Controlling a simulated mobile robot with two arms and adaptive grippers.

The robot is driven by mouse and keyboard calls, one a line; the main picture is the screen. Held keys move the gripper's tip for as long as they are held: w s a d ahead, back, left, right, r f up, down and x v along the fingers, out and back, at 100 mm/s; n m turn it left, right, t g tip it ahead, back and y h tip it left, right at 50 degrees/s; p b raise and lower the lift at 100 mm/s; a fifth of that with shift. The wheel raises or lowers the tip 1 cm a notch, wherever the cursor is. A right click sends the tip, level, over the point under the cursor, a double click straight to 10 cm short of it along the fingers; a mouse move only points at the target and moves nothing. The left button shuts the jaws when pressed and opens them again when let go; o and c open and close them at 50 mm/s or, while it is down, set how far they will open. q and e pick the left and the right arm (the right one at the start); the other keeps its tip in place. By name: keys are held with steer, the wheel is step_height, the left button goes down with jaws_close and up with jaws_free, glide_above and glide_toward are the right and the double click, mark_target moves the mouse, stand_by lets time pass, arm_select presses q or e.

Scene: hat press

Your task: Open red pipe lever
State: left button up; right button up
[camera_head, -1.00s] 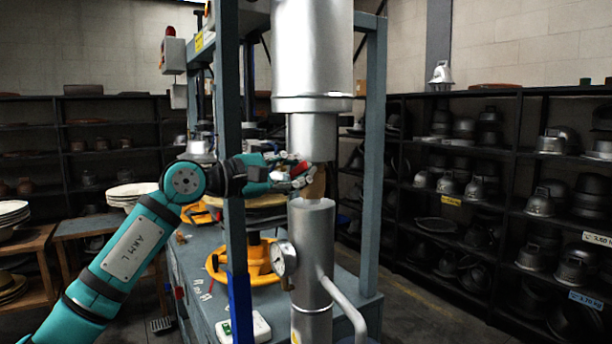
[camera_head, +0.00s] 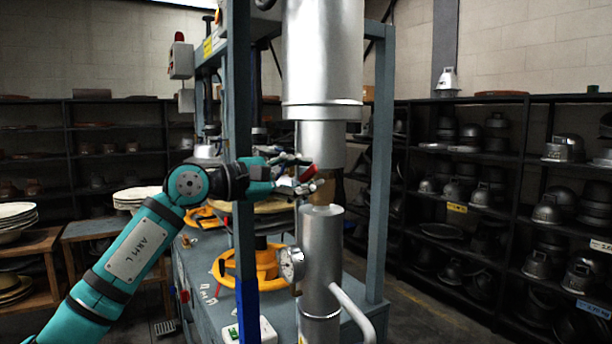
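A red piece (camera_head: 309,172), which looks like the pipe lever's handle, shows at the gap between the upper metal pipe (camera_head: 320,146) and the lower pipe (camera_head: 321,238). My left gripper (camera_head: 306,174) reaches in from the left, in front of this gap. Its fingers look spread, one above and one below the red piece. I cannot tell if they touch it. The rest of the lever is hidden by the gripper and too small to make out. My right gripper is not in view.
A blue-grey press frame post (camera_head: 243,130) stands close behind my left wrist, and another post (camera_head: 380,170) stands right of the pipes. A round gauge (camera_head: 291,264) and a curved pipe (camera_head: 352,312) stick out from the lower pipe. Shelves (camera_head: 515,210) of metal moulds fill the right side.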

arm_select(q)
steer(key=shift+d, duration=0.3)
steer(key=shift+w, duration=0.1)
steer(key=v, duration=1.2)
